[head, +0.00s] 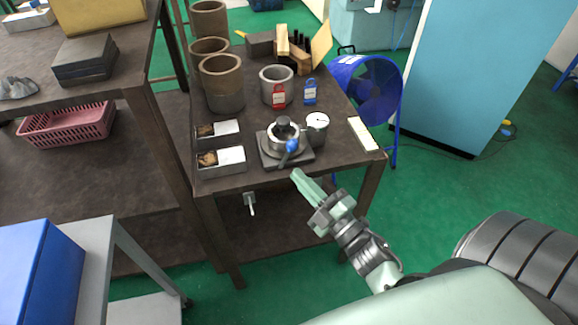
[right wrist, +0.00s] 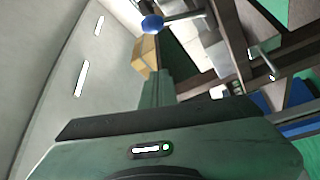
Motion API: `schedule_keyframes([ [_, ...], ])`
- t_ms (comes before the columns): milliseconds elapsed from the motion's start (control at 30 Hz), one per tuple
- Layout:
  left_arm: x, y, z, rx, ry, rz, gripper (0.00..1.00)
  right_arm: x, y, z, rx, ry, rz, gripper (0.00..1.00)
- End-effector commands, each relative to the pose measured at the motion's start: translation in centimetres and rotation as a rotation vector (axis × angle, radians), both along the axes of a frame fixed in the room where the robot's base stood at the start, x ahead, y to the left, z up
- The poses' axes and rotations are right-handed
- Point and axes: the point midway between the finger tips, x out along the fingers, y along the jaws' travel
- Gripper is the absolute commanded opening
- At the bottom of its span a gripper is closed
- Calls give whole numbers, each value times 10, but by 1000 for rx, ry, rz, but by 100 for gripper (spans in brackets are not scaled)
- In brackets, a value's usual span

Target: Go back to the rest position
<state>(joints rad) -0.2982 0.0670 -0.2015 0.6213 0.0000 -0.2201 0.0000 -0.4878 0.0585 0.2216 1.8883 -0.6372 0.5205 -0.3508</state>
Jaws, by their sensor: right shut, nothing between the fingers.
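My right gripper (head: 299,176) reaches up from the lower right in the head view. It is shut and empty, its fingertips just in front of the table's near edge. The indexing chuck (head: 283,128) sits on a dark square base plate (head: 300,158) near that edge, beyond the fingertips. Its lever ends in a blue ball knob (head: 292,146), which looks close to but apart from my fingertips. In the right wrist view the blue knob (right wrist: 152,24) shows beyond my green fingers (right wrist: 155,88). My left gripper is not in view.
The dark table (head: 236,181) also holds a grey cylinder with a dial (head: 317,124), metal trays (head: 221,161), brown cups (head: 222,84) and a grey cup with a red tag (head: 277,85). A blue fan (head: 368,85) stands at right.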

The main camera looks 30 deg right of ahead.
Motion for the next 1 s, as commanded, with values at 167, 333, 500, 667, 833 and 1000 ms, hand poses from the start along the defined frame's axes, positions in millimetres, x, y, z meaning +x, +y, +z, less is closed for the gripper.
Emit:
schedule_keyframes([
  [167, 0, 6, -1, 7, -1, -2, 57, -5, -1, 0, -1, -1, -1, 0],
  [333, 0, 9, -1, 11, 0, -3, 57, -2, -2, -18, 34, 39, -9, 0],
  [500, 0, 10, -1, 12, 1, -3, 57, -1, -4, -109, 202, 251, -60, 0],
  [667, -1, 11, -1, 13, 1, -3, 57, -24, 3, -230, 394, 541, -145, 0],
  [833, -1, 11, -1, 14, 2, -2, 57, -82, 18, -347, 552, 852, -259, 0],
  [1000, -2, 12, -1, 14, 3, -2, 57, -170, 32, -443, 660, 1162, -406, 0],
])
